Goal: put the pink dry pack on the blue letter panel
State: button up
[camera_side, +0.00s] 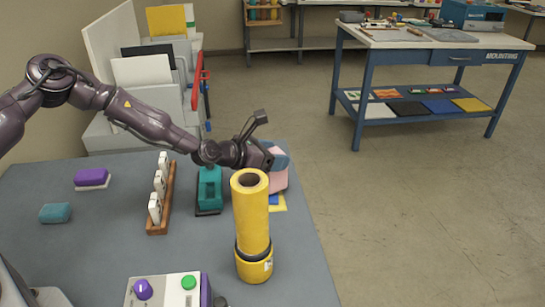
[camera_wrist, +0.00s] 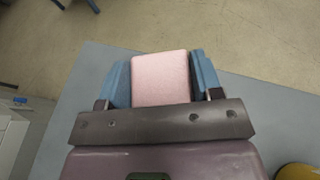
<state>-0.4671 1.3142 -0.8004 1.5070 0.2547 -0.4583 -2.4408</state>
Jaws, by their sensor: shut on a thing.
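My gripper (camera_side: 276,160) is at the table's right edge in the side view, with its blue fingers on either side of the pink dry pack (camera_side: 279,179). In the wrist view my gripper (camera_wrist: 161,80) is shut on the pink dry pack (camera_wrist: 160,78), a pale pink block between the two fingers. Below the pack in the side view lies a flat yellow panel with a blue patch (camera_side: 274,200), perhaps the blue letter panel. It is partly hidden by the yellow cylinder, and I cannot tell whether the pack touches it.
A tall yellow cylinder (camera_side: 250,215) stands close in front of the panel. A teal device (camera_side: 209,188) and a wooden rack of white pieces (camera_side: 161,195) are to the left. A purple block (camera_side: 91,177) and a teal block (camera_side: 55,213) lie farther left. A control box (camera_side: 163,289) is at the front.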

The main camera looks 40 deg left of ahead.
jog(key=shift+f, duration=0.3)
jog(key=o, duration=1)
jog(key=shift+f, duration=0.15)
jog(key=shift+o, duration=0.2)
